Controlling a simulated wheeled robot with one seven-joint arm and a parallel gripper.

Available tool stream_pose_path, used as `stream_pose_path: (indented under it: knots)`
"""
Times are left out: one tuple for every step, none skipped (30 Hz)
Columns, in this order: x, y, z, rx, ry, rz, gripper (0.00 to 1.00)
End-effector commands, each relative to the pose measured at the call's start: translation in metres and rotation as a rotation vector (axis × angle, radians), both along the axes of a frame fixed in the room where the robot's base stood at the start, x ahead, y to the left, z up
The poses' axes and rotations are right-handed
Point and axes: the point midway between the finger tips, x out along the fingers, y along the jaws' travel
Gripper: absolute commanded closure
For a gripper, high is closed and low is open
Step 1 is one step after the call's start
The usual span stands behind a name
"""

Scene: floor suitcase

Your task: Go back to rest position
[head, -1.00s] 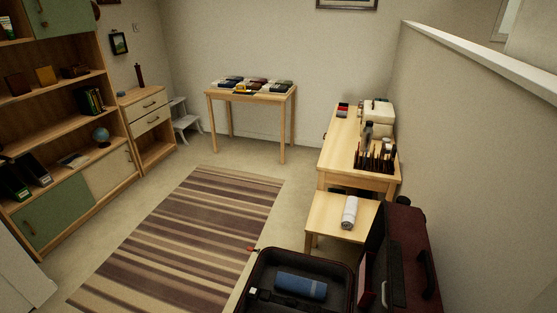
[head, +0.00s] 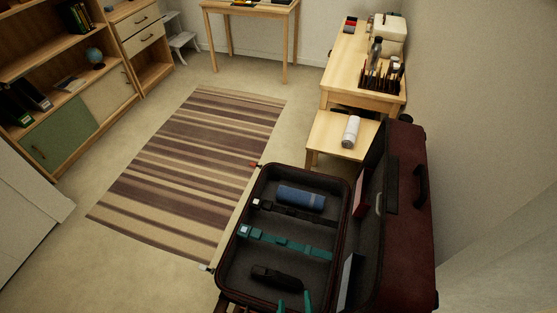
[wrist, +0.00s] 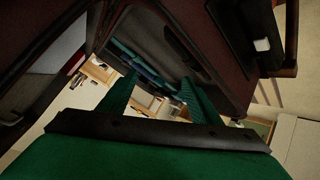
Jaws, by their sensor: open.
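My gripper (head: 294,303) shows only as two teal fingertips at the bottom edge of the head view, over the near end of the open suitcase (head: 262,173). In the wrist view, its two green fingers (wrist: 158,98) stand wide apart with nothing held between them. Behind them are the suitcase's dark interior and straps. A blue rolled item (head: 300,198) lies at the far end of the suitcase's left half. A teal strap (head: 285,243) crosses its middle, and a dark object (head: 278,278) lies nearer. The rest of my arm is out of the head view.
The suitcase's upright lid (head: 412,215) stands along the right, near the wall. A low wooden table (head: 325,132) with a white roll (head: 351,132) stands behind it. A taller desk (head: 345,70) is beyond. The striped rug (head: 190,160) to the left is clear.

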Motion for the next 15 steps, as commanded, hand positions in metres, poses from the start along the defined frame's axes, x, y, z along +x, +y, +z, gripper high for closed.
stream_pose_path:
  knots:
    - [-0.015, 0.004, 0.01, 0.03, -0.031, -0.02, 0.42]
    - [-0.021, 0.006, 0.017, 0.052, -0.054, -0.032, 0.42]
    - [-0.03, 0.01, 0.027, 0.082, -0.085, -0.047, 0.42]
    - [-0.036, 0.013, 0.035, 0.104, -0.107, -0.057, 0.42]
    - [-0.043, 0.016, 0.043, 0.127, -0.129, -0.066, 0.42]
    - [-0.051, 0.019, 0.054, 0.16, -0.158, -0.078, 0.42]
    - [-0.057, 0.022, 0.063, 0.184, -0.179, -0.087, 0.42]
    - [-0.064, 0.025, 0.072, 0.209, -0.2, -0.093, 0.42]
    - [-0.071, 0.029, 0.084, 0.243, -0.227, -0.102, 0.42]
    - [-0.077, 0.032, 0.093, 0.267, -0.246, -0.108, 0.42]
    - [-0.082, 0.034, 0.101, 0.29, -0.264, -0.113, 0.42]
    - [-0.088, 0.037, 0.111, 0.32, -0.285, -0.119, 0.42]
    - [-0.092, 0.039, 0.119, 0.342, -0.302, -0.123, 0.42]
    - [-0.095, 0.041, 0.126, 0.361, -0.316, -0.128, 0.42]
    - [-0.1, 0.043, 0.134, 0.383, -0.332, -0.133, 0.42]
